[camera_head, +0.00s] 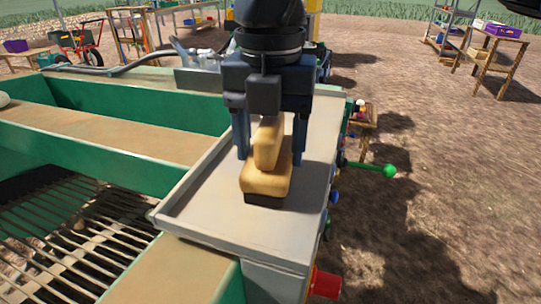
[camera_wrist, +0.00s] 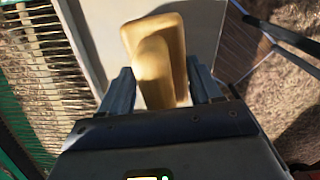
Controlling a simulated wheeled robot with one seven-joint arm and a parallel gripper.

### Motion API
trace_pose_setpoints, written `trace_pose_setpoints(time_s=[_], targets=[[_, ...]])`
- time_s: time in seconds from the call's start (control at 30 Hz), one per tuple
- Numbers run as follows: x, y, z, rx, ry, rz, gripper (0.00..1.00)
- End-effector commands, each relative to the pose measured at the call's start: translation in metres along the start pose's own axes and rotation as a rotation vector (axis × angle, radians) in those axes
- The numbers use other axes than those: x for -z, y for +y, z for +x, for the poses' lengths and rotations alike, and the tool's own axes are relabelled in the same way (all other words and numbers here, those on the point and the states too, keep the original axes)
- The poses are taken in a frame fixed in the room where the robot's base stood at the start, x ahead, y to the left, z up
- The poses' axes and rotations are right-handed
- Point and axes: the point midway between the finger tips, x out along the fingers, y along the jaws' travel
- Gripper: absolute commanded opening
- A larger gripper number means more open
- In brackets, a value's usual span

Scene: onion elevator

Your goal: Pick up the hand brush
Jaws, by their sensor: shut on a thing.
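The hand brush (camera_head: 266,178) has a tan wooden body with a raised handle and a dark bristle strip along its lower front. It is at the grey metal tray (camera_head: 210,208) on top of the machine; I cannot tell whether its bristles touch the tray. My gripper (camera_head: 270,158) points down over the brush, with one finger on each side of it, and is shut on it. In the wrist view the brush (camera_wrist: 157,60) sits between the two fingers (camera_wrist: 162,90). The inner contact faces are partly hidden.
Green-walled channels (camera_head: 120,140) and a metal grate (camera_head: 75,225) lie left of the tray. A green-knobbed lever (camera_head: 389,171) and a red button (camera_head: 326,284) stick out on the tray's right side. Open dirt ground lies to the right, with a wooden table (camera_head: 490,50) farther back.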

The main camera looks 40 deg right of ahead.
Motion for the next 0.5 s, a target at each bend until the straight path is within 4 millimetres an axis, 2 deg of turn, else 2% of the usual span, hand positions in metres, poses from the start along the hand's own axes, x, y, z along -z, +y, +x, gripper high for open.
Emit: trace_pose_setpoints(time_s=[0.1,0.33,0.5], targets=[[-0.0001,0.0002,-0.0004,-0.001,0.000,0.000,0.26],[-0.0002,0.0002,-0.0012,-0.001,-0.001,0.000,0.26],[-0.0007,0.0003,-0.0101,-0.002,-0.002,0.000,0.26]])
